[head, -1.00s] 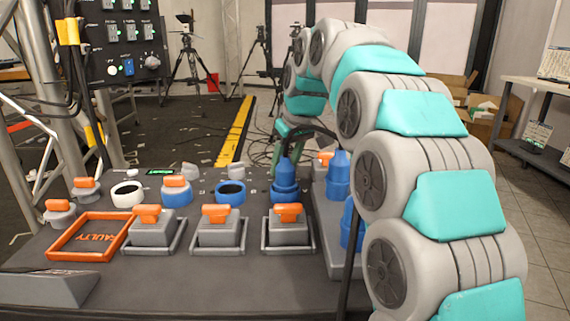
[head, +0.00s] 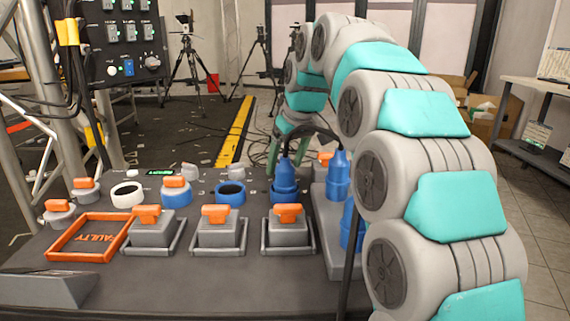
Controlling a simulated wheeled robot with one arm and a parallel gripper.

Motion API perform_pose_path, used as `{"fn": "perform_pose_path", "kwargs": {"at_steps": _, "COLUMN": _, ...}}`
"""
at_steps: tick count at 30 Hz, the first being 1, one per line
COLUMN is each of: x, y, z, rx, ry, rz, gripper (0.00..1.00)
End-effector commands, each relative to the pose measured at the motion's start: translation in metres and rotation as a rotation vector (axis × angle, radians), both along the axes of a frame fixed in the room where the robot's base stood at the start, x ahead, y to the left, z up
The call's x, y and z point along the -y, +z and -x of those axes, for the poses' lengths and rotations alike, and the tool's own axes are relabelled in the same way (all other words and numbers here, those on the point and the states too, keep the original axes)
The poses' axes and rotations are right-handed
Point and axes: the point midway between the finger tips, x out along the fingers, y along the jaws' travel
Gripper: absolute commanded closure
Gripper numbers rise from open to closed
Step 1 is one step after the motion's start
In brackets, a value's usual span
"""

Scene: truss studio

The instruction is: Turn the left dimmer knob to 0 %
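A grey knob (head: 190,170) stands at the back of the dark console (head: 200,285), right of a small green-lit display (head: 160,173) too small to read. A small whitish knob or button (head: 132,173) is left of the display. I cannot tell for sure which is the left dimmer knob. My gripper (head: 287,160) has its green fingers apart, pointing down at the console's back right. They are on either side of the upper part of a blue plug (head: 285,183), seated upright; I cannot tell whether they touch it. Nothing is seen held.
An orange tray marked FAULTY (head: 105,222) and several orange-handled grey connectors (head: 152,232) fill the console's front. Another blue plug (head: 338,175) stands right of my gripper with a dark cable (head: 325,135). A switch panel (head: 125,40) with a knob is mounted upper left.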

Motion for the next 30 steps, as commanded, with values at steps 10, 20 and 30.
{"fn": "perform_pose_path", "kwargs": {"at_steps": 10, "x": 0.010, "y": 0.046, "z": 0.015, "rx": 0.006, "ry": -0.001, "rz": -0.002, "gripper": 0.22}}
{"fn": "perform_pose_path", "kwargs": {"at_steps": 20, "x": 0.013, "y": 0.063, "z": 0.022, "rx": 0.003, "ry": 0.000, "rz": -0.001, "gripper": 0.22}}
{"fn": "perform_pose_path", "kwargs": {"at_steps": 30, "x": 0.014, "y": 0.064, "z": 0.022, "rx": 0.003, "ry": 0.000, "rz": -0.001, "gripper": 0.22}}
